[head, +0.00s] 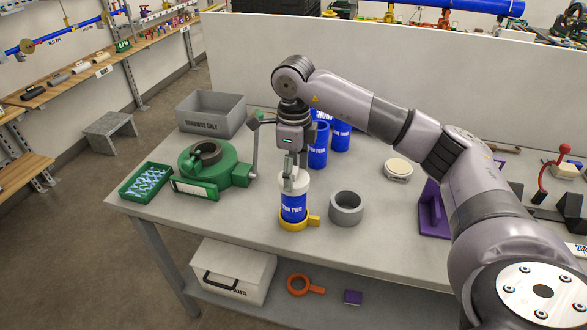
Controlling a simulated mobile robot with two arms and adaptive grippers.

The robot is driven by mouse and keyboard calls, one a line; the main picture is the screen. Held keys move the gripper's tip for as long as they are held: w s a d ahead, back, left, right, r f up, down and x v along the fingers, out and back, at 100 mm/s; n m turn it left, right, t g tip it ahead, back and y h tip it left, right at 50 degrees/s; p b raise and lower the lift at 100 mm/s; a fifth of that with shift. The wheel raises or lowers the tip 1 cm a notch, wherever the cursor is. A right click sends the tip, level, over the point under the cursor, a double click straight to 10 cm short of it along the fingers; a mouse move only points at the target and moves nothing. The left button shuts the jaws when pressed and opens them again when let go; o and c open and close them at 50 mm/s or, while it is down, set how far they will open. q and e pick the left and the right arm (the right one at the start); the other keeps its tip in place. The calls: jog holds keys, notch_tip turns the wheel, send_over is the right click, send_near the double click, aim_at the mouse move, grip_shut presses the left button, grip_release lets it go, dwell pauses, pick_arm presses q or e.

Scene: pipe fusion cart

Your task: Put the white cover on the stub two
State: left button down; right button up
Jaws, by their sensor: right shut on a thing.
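A blue stub with white lettering ending in "TWO" (293,207) stands upright in a yellow ring with a side handle (298,224) near the front of the table. The white cover (303,180) is at the top of this stub, in line with it. I cannot tell whether it is fully seated. My right gripper (290,183) comes down from above and is shut on the white cover; its fingers hide part of the cover. My left gripper is not in view.
A grey ring (346,207) stands close on the right. A green clamp device with a lever (208,163), a green tray (146,181) and a grey bin (211,114) are on the left. More blue stubs (317,146) stand behind. A round white-topped item (398,168) and purple bracket (432,209) are further right.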

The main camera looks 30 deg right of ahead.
jog(key=shift+f, duration=0.2)
jog(key=o, duration=1)
notch_tip(320, 180, up, 12)
jog(key=shift+r, duration=0.1)
